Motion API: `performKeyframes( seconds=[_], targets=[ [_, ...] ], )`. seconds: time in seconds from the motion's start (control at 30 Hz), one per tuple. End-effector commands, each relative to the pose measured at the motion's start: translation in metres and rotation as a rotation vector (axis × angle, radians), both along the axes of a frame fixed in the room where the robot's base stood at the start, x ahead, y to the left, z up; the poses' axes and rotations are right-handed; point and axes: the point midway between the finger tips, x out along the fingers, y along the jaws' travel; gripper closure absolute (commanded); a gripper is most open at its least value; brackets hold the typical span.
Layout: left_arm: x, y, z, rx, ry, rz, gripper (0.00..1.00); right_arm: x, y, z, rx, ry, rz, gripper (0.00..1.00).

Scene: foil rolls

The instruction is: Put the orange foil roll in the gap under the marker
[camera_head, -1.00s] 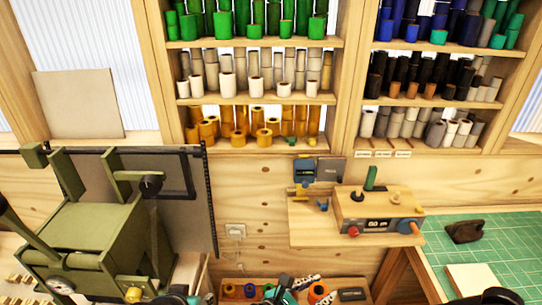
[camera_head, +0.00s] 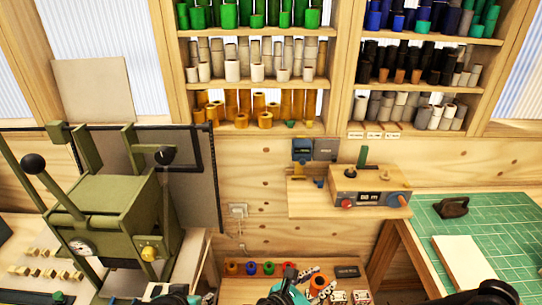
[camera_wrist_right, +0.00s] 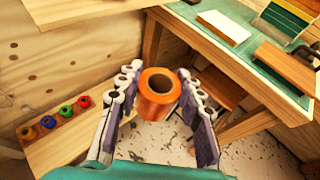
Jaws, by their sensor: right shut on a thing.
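My right gripper (camera_head: 318,283) is at the bottom of the head view, in front of the wall. It is shut on the orange foil roll (camera_wrist_right: 157,96), which sits between the two fingers in the right wrist view with its open end facing the camera. The roll also shows small in the head view (camera_head: 319,282). A small green piece (camera_head: 291,124) stands at the front edge of the gold-roll shelf and may be the marker; I cannot tell for sure. The gap is not clear at this size. My left gripper is out of view.
Gold rolls (camera_head: 265,120) fill the lowest shelf row. A ledge with a device (camera_head: 370,190) juts out below. A low bench (camera_wrist_right: 65,150) holds several coloured rolls. A green press (camera_head: 110,210) stands left; a green cutting mat (camera_head: 510,225) lies right.

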Motion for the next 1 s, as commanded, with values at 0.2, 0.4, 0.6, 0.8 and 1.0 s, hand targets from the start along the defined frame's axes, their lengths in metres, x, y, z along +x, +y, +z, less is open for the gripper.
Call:
performKeyframes(
  seconds=[0.2, 0.4, 0.6, 0.8, 1.0],
  targets=[
    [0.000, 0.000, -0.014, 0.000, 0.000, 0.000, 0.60, 0.030, -0.010, -0.021, 0.001, -0.002, 0.105, 0.93],
    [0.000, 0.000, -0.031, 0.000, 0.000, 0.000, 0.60, 0.066, -0.024, -0.040, 0.000, -0.001, 0.249, 0.93],
    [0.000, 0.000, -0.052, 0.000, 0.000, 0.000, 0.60, 0.105, -0.044, -0.049, 0.001, -0.001, 0.430, 0.93],
    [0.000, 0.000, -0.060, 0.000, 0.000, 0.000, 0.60, 0.123, -0.054, -0.042, 0.002, -0.002, 0.528, 0.93],
    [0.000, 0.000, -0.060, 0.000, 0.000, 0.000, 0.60, 0.127, -0.054, -0.039, 0.001, -0.001, 0.549, 0.93]
  ],
)
